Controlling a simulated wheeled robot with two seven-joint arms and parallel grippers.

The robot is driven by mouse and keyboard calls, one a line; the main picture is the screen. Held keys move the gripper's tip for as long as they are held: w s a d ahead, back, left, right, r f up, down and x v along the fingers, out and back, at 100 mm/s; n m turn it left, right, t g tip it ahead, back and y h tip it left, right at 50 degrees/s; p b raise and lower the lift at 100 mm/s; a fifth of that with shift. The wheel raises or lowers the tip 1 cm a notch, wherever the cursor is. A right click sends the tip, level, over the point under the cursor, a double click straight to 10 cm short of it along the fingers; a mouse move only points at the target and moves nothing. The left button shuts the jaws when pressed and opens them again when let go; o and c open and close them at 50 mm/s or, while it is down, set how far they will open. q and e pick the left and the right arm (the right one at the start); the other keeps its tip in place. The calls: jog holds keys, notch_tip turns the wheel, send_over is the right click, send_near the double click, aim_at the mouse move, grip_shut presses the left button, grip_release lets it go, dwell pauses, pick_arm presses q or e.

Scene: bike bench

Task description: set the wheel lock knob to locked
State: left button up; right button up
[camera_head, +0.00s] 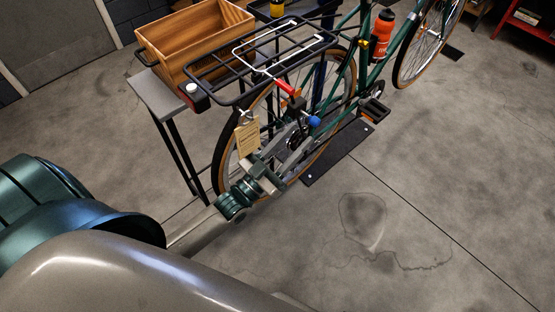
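A green bicycle (352,91) stands upright in the upper middle, its rear wheel (228,165) facing me. Near the rear axle is a small blue knob (314,121) on a dark fitting. A red handle (286,88) shows just above it. I cannot tell which of these is the wheel lock knob, nor read its setting. My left gripper (296,148) is in front of the rear wheel, just below the blue knob. Its two fingers are apart, with the wheel's hub area behind them; I see nothing held. My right gripper is not in view.
A black rack (262,60) sits over the rear wheel. A wooden crate (190,45) stands on a grey bench (160,95) behind it. A paper tag (247,138) hangs beside the wheel. A dark floor plate (340,150) lies beneath.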

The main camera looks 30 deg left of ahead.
pick_arm(q)
jog(key=b+v, duration=0.1)
jog(key=v, duration=0.5)
jog(key=shift+s, duration=0.2)
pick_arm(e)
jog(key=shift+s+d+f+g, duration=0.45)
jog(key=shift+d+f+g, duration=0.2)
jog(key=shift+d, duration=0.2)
pick_arm(q)
jog(key=shift+f, duration=0.15)
